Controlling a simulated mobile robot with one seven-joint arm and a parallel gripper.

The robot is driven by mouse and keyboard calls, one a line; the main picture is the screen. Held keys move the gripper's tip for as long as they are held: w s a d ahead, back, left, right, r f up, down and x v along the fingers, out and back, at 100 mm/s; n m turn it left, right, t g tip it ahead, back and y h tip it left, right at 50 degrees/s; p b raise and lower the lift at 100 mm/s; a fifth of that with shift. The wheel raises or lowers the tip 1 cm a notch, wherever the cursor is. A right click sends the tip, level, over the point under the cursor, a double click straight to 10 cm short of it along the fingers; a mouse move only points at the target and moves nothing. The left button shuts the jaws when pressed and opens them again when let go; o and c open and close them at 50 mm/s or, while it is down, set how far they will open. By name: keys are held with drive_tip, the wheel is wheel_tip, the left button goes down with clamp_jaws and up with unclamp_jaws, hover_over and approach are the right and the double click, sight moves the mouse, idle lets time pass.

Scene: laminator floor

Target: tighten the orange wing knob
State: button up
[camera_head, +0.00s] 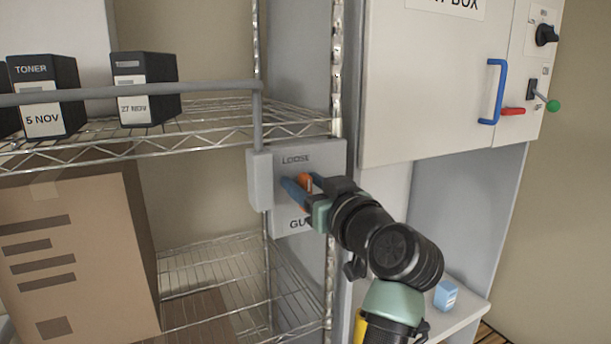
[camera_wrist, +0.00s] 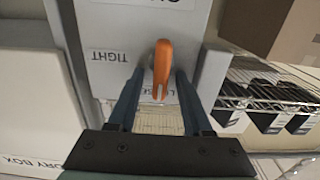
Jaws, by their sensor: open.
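The orange wing knob (camera_head: 304,181) sits on a grey panel (camera_head: 262,180) fixed to the shelf post. In the wrist view, which is upside down, the wing knob (camera_wrist: 162,66) stands nearly vertical, its lower end over a mostly covered label. A "TIGHT" label (camera_wrist: 110,57) is to its left. My gripper (camera_head: 297,188) is at the panel with its blue fingers open. In the wrist view my gripper (camera_wrist: 160,76) has one finger on each side of the knob, with visible gaps. In the head view the hand hides part of the panel, including the end of a "GU" label.
A wire shelf (camera_head: 200,124) with toner boxes (camera_head: 145,88) is on the left, above a cardboard box (camera_head: 75,260). A grey rail (camera_head: 200,88) runs along its front. A white cabinet (camera_head: 430,90) with a blue handle (camera_head: 496,92) is on the right.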

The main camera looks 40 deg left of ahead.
clamp_jaws()
drive_tip(key=shift+m, duration=0.6)
idle(0.3)
drive_tip(key=m, duration=0.3)
drive_tip(key=shift+w+d+f+m, duration=0.1)
drive_tip(key=shift+w+m, duration=0.2)
drive_tip(key=m, duration=0.4)
drive_tip(key=shift+w+d+f, duration=0.1)
drive_tip(key=shift+w+f, duration=0.05)
drive_tip(key=shift+w, duration=0.05)
drive_tip(key=shift+w+f+m+p, duration=0.15)
drive_tip(key=shift+m+p, duration=0.5)
drive_tip(key=shift+m, duration=0.9)
drive_tip(key=shift+f+m+p, duration=0.3)
drive_tip(key=shift+m+p, duration=0.4)
drive_tip(key=shift+m, duration=0.8)
drive_tip(key=shift+w+f+m+p, duration=0.15)
drive_tip(key=shift+m+p, duration=0.5)
drive_tip(key=shift+m, duration=0.9)
drive_tip(key=shift+s, duration=0.1)
